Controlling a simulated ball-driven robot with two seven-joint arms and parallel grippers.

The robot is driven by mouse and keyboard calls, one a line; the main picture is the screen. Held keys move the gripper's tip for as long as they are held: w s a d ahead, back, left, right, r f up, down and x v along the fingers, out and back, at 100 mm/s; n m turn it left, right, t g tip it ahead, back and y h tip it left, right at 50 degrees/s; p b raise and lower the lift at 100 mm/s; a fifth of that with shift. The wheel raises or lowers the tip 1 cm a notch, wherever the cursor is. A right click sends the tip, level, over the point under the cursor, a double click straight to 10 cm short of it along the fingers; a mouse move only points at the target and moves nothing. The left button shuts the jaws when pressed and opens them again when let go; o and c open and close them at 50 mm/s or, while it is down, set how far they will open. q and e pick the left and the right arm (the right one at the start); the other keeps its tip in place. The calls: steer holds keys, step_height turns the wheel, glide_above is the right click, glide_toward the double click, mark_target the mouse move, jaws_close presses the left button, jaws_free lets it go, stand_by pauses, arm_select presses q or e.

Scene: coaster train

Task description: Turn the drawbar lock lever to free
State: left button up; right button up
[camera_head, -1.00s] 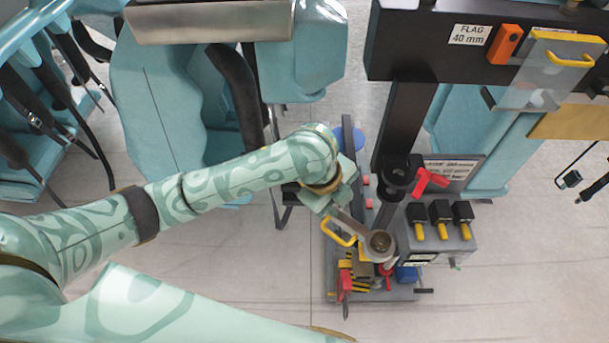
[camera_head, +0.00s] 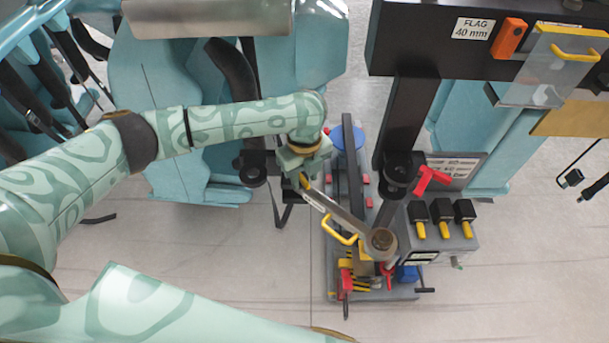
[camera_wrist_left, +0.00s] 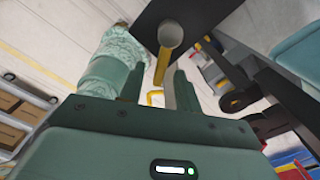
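A long grey lever with a yellow tip (camera_head: 345,213) runs up and left from a round pivot (camera_head: 381,241) on the floor unit. A small red lever (camera_head: 432,180) stands by the label plate; no readable label shows which is the drawbar lock. My left gripper (camera_head: 303,176) is at the grey lever's yellow end; contact cannot be told. In the left wrist view its fingers (camera_wrist_left: 158,88) stand apart, with no object clearly clamped. Beyond them show a grey round knob and a yellow bar (camera_wrist_left: 161,66). My right gripper is not in view.
Black switches with yellow levers (camera_head: 442,217) stand right of the pivot. A yellow loop handle (camera_head: 338,232) lies just below the grey lever. A dark post (camera_head: 405,125) rises behind.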

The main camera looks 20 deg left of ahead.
arm_select(q)
jaws_close()
steer(key=shift+d+r+p, duration=0.1)
steer(key=shift+r+p, duration=0.05)
steer(key=shift+p, duration=0.5)
steer(key=n+p, duration=0.2)
steer(key=p, duration=0.1)
steer(key=w+d+n+p, duration=0.1)
steer(key=n+p, duration=0.1)
steer(key=p, duration=0.1)
steer(key=shift+w, duration=0.2)
steer(key=shift+w+n+p, duration=0.3)
steer(key=shift+n+p, duration=0.3)
steer(key=shift+n, duration=0.3)
steer(key=shift+w+n+p, duration=0.35)
steer(key=shift+n+p, duration=0.25)
steer(key=shift+n, duration=0.3)
steer(key=shift+f, duration=0.2)
